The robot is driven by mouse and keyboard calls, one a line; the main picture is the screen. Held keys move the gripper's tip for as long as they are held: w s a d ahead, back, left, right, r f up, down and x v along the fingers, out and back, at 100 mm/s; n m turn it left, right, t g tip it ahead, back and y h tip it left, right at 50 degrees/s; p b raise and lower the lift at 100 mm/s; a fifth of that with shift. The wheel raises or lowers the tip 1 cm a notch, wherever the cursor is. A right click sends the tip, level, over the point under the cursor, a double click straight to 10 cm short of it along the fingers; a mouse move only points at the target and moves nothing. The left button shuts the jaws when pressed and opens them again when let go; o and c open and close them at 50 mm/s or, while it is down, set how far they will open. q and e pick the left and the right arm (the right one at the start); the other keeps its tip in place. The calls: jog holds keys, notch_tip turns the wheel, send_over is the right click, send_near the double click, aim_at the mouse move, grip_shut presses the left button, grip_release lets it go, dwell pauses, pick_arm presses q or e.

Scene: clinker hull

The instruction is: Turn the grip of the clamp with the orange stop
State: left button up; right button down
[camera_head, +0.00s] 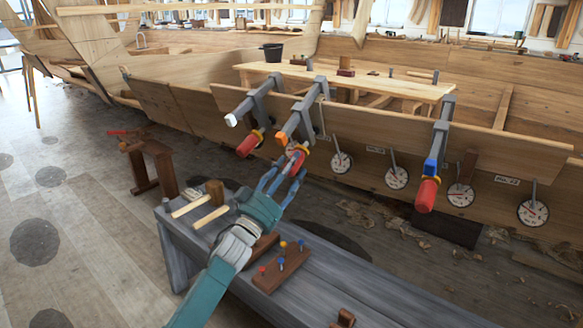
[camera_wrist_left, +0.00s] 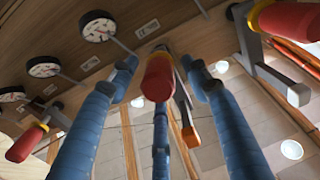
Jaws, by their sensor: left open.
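The clamp with the orange stop (camera_head: 281,137) is the middle of three clamps on the hull's upper plank. Its red grip (camera_head: 297,153) with a yellow collar hangs below the bar, partly hidden by my fingers. My left gripper (camera_head: 289,165) is open, its blue fingers reaching up around this grip. In the left wrist view the red grip (camera_wrist_left: 157,78) sits between the open fingers (camera_wrist_left: 160,68), with the orange stop (camera_wrist_left: 190,137) beside it. I cannot tell whether any finger touches the grip. My right gripper is not in view.
The white-stop clamp (camera_head: 231,121) is close on the left, its red grip (camera_head: 248,145) near my fingers. The blue-stop clamp (camera_head: 430,166) is farther right. Round dials (camera_head: 341,162) hang along the hull. A grey bench (camera_head: 345,278) with a mallet (camera_head: 215,192) and a peg block (camera_head: 282,268) lies below my arm.

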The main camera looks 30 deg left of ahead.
pick_arm(q)
jog(key=shift+w+r, duration=0.15)
jog(key=shift+w, duration=0.2)
jog(key=c, duration=1.1)
jog(key=shift+c, duration=0.2)
jog(key=shift+r+m, duration=0.1)
jog(key=shift+m, duration=0.2)
